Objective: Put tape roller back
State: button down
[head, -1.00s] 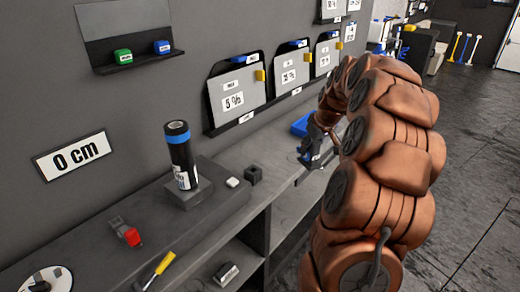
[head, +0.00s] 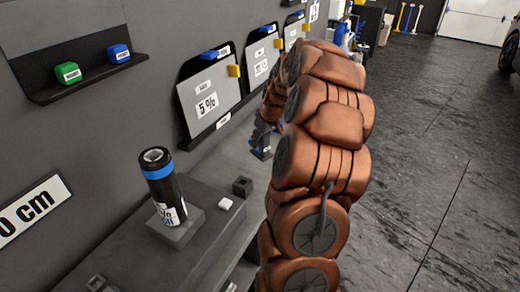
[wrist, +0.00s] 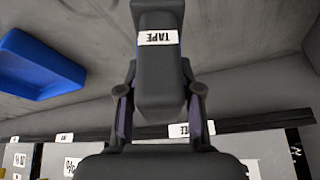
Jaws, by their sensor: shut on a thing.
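My gripper (wrist: 160,92) is shut on a dark grey thing with a white "TAPE" label (wrist: 158,38), upside down in the wrist view; I take it to be the tape roller. One finger lies along each side of it. In the head view my gripper (head: 262,138) shows small and dark beyond the bench's dark raised block, partly hidden by my copper arm. The tape roller cannot be made out clearly there. No marked place for the tape roller can be made out.
A blue tray (wrist: 38,66) lies on the grey surface at left in the wrist view. A black bottle with a blue band (head: 160,185) stands on a block. A small dark cube (head: 242,186) and a white piece (head: 225,204) lie nearby. Wall holders carry grey sheets (head: 208,100). Open floor lies at right.

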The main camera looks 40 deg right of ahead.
aim_at(261, 151)
notch_tip(261, 151, down, 4)
jog(key=shift+d+f+p, duration=0.1)
jog(key=shift+p, duration=0.55)
jog(key=shift+f, duration=0.3)
jog(key=shift+f, duration=0.2)
jog(key=c, duration=0.8)
grip_release()
jog(key=shift+o, duration=0.2)
jog(key=shift+r, duration=0.1)
